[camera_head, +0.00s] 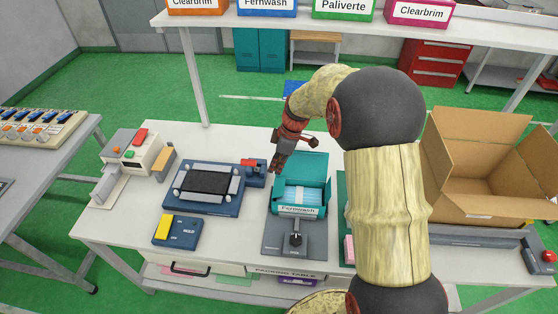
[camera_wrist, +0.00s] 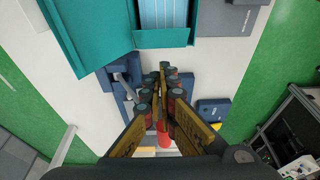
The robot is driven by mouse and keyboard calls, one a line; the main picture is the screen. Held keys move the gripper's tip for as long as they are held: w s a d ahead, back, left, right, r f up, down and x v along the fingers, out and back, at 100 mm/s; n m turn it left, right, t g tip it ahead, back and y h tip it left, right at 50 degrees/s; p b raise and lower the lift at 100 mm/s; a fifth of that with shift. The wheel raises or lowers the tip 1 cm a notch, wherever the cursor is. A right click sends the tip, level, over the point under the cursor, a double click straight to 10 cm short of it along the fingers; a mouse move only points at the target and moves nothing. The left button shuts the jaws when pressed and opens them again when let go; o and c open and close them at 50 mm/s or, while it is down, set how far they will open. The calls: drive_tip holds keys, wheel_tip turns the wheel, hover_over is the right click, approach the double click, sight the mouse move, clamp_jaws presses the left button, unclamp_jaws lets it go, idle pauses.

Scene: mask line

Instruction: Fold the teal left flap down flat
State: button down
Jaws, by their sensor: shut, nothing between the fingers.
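A teal carton (camera_head: 299,210) labelled Fernwash sits on a grey stand (camera_head: 275,240) at the table's middle, with pale blue-and-white contents showing in its open top. Its large back lid (camera_head: 304,168) stands raised; in the wrist view the lid (camera_wrist: 85,35) spreads at upper left. The teal left flap (camera_wrist: 165,38) appears as a strip along the carton's near side in the wrist view; its exact angle is unclear. My gripper (camera_head: 277,167) is shut and empty, above the table just left of the carton's back corner. In the wrist view its fingertips (camera_wrist: 162,74) are apart from the flap.
A blue fixture with a black plate (camera_head: 208,182) stands left of the carton, with a small red-and-blue device (camera_head: 253,168) between. A blue-and-yellow box (camera_head: 177,230) lies in front. A large open cardboard box (camera_head: 480,165) is at right. My arm hides the table right of the carton.

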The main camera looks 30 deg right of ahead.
sight(282, 185)
drive_tip(key=f, duration=0.3)
drive_tip(key=f+b, duration=0.1)
drive_tip(key=f, duration=0.1)
drive_tip(key=shift+s+d, duration=0.25)
drive_tip(key=shift+d, duration=0.15)
drive_tip(key=shift+s+d+f, duration=0.15)
drive_tip(key=shift+d+f, duration=0.05)
drive_tip(key=shift+f, duration=0.2)
drive_tip(key=shift+s+d+f+t+y+b, duration=0.4)
drive_tip(key=shift+y+b, duration=0.3)
drive_tip(key=shift+b, duration=1.6)
drive_tip(key=t+y+b, duration=0.1)
drive_tip(key=b, duration=0.2)
drive_tip(key=shift+s+d+f+b, duration=0.1)
drive_tip(key=shift+d+f+b, duration=0.2)
drive_tip(key=shift+d+b, duration=0.1)
drive_tip(key=shift+d+f+b, duration=0.1)
drive_tip(key=shift+b, duration=0.6)
drive_tip(key=shift+s, duration=0.1)
drive_tip(key=shift+s+d+f+b, duration=0.15)
drive_tip(key=shift+d+f+b, duration=0.1)
drive_tip(key=shift+b, duration=0.5)
